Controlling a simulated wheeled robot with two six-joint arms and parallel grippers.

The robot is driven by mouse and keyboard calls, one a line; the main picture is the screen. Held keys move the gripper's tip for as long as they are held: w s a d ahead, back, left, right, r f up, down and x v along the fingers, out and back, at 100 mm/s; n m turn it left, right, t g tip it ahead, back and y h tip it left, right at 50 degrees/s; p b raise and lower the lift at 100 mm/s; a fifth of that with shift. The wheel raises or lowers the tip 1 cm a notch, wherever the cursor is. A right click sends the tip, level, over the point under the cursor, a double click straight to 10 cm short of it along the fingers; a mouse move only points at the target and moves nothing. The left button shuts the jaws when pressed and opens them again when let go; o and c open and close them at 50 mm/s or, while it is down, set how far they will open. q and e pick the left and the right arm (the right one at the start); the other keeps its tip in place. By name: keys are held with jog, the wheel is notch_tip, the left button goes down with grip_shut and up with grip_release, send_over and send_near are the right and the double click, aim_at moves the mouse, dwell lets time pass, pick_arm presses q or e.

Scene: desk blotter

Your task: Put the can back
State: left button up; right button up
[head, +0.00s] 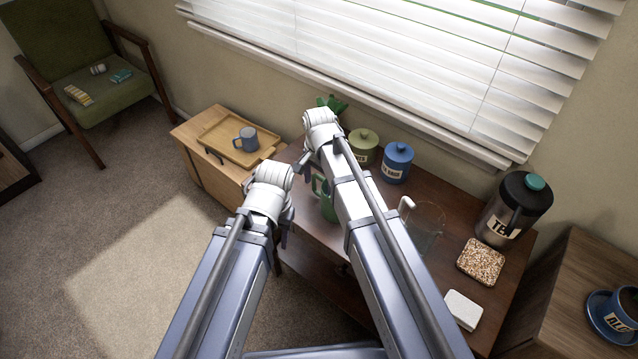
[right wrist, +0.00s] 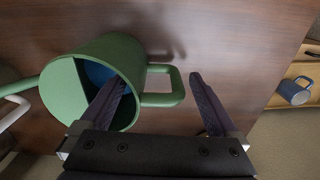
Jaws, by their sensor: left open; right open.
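The green can (right wrist: 110,60), a watering can with a side handle (right wrist: 177,88), sits on the dark wooden table. Its opening faces the right wrist camera, and a blue patch shows inside. In the head view the can (head: 328,207) is mostly hidden behind my right arm. My right gripper (right wrist: 158,78) is open, with the can's handle between its fingers. One finger overlaps the can's opening; I cannot tell whether it is inside. My left gripper (head: 285,238) is at the table's left edge, mostly hidden by its own wrist, and I see nothing held in it.
On the table stand a green canister (head: 363,150), a blue canister (head: 396,163), a clear pitcher (head: 426,228), a tea dispenser (head: 513,210), a seed-covered block (head: 481,261) and a white block (head: 462,310). A tray (head: 222,128) with a blue mug (head: 246,140) is on the left cabinet.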

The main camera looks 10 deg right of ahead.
notch_tip(320, 180, up, 10)
jog(key=p, duration=0.9)
jog(key=shift+f, duration=0.1)
jog(key=shift+s+d, duration=0.2)
jog(key=s+d+n, duration=1)
jog(key=s+a+r+n+p, duration=0.1)
jog(key=s+a, duration=0.2)
jog(key=a, duration=0.2)
jog(key=s+a+r+n+h+p, duration=0.1)
jog(key=s+a+r+n, duration=0.1)
jog(key=a, duration=0.4)
jog(key=shift+s+n+p, duration=0.3)
jog(key=shift+s+p, duration=0.1)
jog(key=shift+s, duration=0.05)
